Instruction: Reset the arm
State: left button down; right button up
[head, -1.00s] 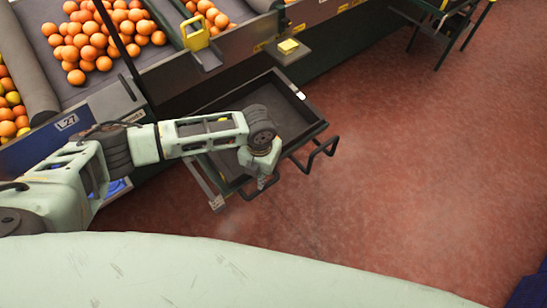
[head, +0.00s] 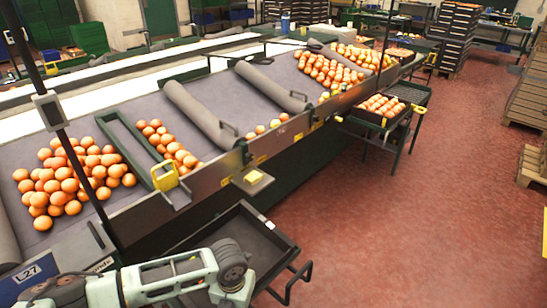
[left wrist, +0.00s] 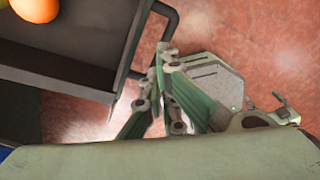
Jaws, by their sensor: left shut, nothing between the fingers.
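My left arm comes in from the lower left of the head view, its wrist over the dark tray (head: 262,228) on the near side of the sorting table. Its fingers are not clear there. In the left wrist view my left gripper (left wrist: 160,50) is shut and empty, its fingertips together beside the tray's edge and handle, above the red floor. An orange (left wrist: 35,8) and part of a yellow fruit lie in the tray in that view. My right gripper is in neither view.
The sorting table (head: 225,95) carries piles of oranges (head: 70,180) between grey rollers. A crate of oranges (head: 382,106) stands on a green stand at its side. Pallets (head: 510,95) stand at the far right. The red floor (head: 420,220) between is clear.

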pick_arm(q)
jog(key=s+d+r+n+t+h, duration=0.2)
jog(key=s+d+r+n+h, duration=0.25)
jog(key=s+d+n, duration=0.85)
jog(key=s+a+r+n+t+y, duration=0.1)
jog(key=s+a+r+n+y, duration=0.15)
jog(key=a+n, duration=0.8)
jog(key=s+a+r+n+t+y, duration=0.15)
jog(key=s+a+n, duration=0.25)
jog(key=a+n, duration=0.7)
notch_tip(320, 180, down, 25)
jog(key=d+g, duration=0.1)
jog(key=g, duration=0.1)
jog(key=s+a+f+g, duration=0.1)
jog(key=s+a+f, duration=0.1)
jog(key=s+f, duration=1.5)
jog(key=shift+s+a+f+n, duration=0.35)
jog(key=shift+s, duration=0.05)
jog(key=shift+g+y, duration=0.25)
